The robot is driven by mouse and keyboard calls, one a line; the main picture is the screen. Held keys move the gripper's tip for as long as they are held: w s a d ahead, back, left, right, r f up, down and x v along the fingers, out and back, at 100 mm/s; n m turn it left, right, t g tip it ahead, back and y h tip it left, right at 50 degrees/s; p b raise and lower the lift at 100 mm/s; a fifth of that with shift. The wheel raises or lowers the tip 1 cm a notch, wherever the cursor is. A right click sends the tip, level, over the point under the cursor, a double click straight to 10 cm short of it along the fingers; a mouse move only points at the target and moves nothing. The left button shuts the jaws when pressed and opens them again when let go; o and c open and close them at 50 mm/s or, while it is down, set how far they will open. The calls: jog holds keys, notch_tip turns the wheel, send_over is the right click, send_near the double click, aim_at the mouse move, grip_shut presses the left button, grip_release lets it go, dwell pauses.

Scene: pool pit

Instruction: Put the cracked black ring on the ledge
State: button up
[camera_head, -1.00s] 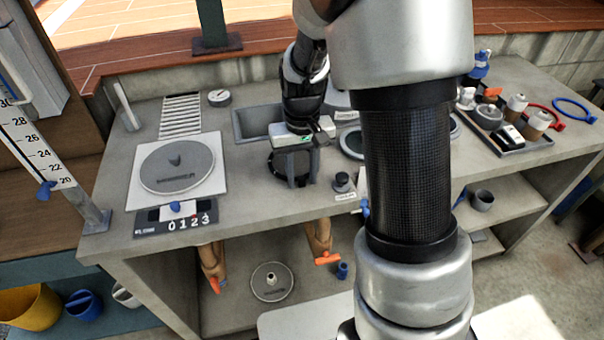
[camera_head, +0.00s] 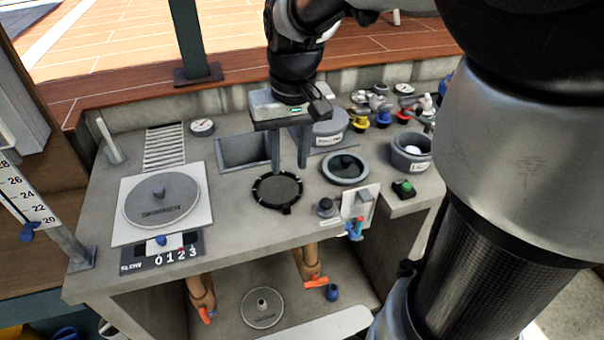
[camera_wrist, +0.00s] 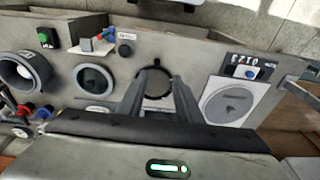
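A black ring (camera_head: 278,207) lies flat on the grey counter, around a dark grey round area. It also shows in the wrist view (camera_wrist: 155,97). A crack in it is too small to make out. My gripper (camera_head: 290,168) is open and empty. Its two fingers point down just above the ring's far side, apart from each other. In the wrist view the fingers (camera_wrist: 158,80) frame the ring. A reddish wooden ledge (camera_head: 125,92) runs along the back above the counter; I cannot tell whether it is the task's ledge.
Left of the ring is a round lid on a white plate (camera_head: 125,230). A rectangular basin (camera_head: 228,165) is behind, a round port (camera_head: 346,184) to the right, and a black knob (camera_head: 325,207) in front right. Coloured valves (camera_head: 383,117) and a grey pot (camera_head: 398,155) stand further right.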

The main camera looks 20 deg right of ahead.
jog(key=s+r+t, duration=0.4)
jog(key=s+r, duration=0.1)
jog(key=s, duration=0.8)
jog(key=shift+r, duration=0.15)
jog(key=shift+s+d, duration=0.1)
jog(key=shift+s, duration=0.05)
